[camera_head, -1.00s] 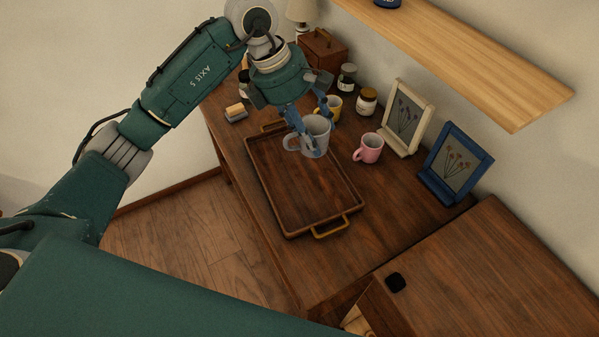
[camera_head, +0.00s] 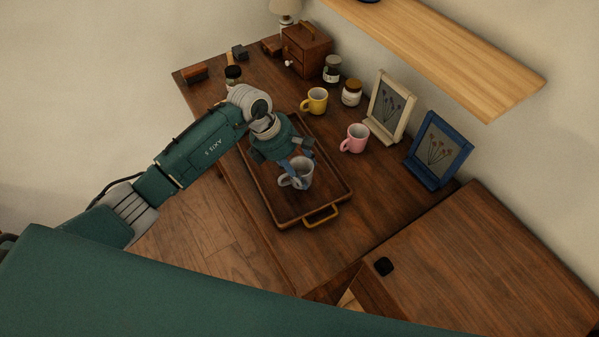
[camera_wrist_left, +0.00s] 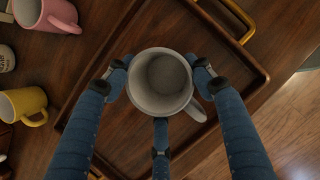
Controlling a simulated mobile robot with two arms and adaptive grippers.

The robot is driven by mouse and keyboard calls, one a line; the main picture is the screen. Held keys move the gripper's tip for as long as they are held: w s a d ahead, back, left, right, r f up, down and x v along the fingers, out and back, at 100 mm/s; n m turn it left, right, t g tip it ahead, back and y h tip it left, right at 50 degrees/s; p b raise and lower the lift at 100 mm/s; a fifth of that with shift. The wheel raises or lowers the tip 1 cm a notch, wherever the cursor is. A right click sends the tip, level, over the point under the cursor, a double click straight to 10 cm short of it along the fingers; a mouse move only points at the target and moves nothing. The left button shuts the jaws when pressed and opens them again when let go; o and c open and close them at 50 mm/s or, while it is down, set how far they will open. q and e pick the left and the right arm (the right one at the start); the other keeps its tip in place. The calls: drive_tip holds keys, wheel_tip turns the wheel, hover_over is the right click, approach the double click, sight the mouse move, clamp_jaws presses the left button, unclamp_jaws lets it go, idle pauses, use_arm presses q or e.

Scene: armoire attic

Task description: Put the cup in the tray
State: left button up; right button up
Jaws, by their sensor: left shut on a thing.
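A grey-white cup (camera_head: 301,171) is held by my left gripper (camera_head: 293,165) over the brown wooden tray (camera_head: 329,158). In the left wrist view the cup (camera_wrist_left: 160,82) is seen from above, empty, with its handle toward the lower right. The blue fingers of my left gripper (camera_wrist_left: 160,90) close around it from several sides. The tray (camera_wrist_left: 262,75) lies beneath the cup. Whether the cup's base touches the tray floor cannot be told. The tray has brass handles, one at its near end (camera_head: 321,216). My right gripper is not in view.
A pink mug (camera_head: 354,139) and a yellow mug (camera_head: 314,101) stand right of the tray. Jars (camera_head: 351,93), a wooden box (camera_head: 306,48) and two picture frames (camera_head: 438,150) stand along the wall side. A wooden shelf (camera_head: 440,50) overhangs the desk.

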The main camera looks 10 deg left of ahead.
use_arm(q)
wheel_tip(320, 180, down, 2)
drive_tip(key=shift+f, duration=0.3)
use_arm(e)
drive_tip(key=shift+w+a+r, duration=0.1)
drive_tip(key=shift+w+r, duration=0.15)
use_arm(q)
drive_tip(key=shift+f, duration=0.1)
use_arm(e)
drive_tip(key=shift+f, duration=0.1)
use_arm(q)
drive_tip(key=o, duration=0.9)
drive_tip(key=shift+f, duration=0.1)
drive_tip(key=shift+c, duration=0.2)
drive_tip(key=o, duration=0.4)
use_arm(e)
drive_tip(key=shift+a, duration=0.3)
use_arm(q)
drive_tip(key=shift+r, duration=0.2)
